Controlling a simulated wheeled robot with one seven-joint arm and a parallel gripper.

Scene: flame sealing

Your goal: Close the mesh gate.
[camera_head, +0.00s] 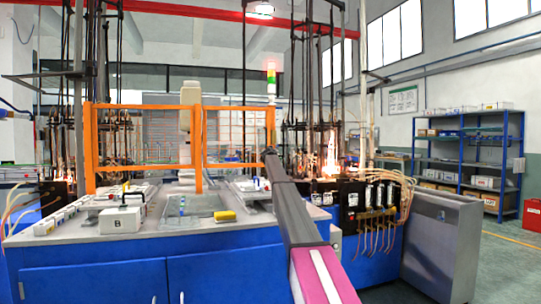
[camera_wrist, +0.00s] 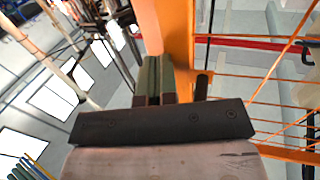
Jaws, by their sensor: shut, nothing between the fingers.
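The orange-framed mesh gate and guard stand behind the blue bench, with a wide left panel (camera_head: 139,105) and a narrower right panel (camera_head: 235,106). I cannot tell for sure which panel swings, or how far it stands open. My gripper (camera_head: 268,153) is at the right edge of the right panel, small and partly hidden by my arm. In the wrist view my gripper (camera_wrist: 154,66) is shut and empty, its fingers just left of a broad orange upright (camera_wrist: 176,38). Orange mesh wires (camera_wrist: 270,75) spread right of that upright. Contact between fingers and frame cannot be told.
The blue bench (camera_head: 215,268) carries a white box marked B (camera_head: 120,220), a clear tray (camera_head: 188,206) and a yellow block (camera_head: 225,215). Flames (camera_head: 330,155) burn at right, above hoses (camera_head: 375,220). A grey metal cabinet (camera_head: 440,245) stands right of the bench.

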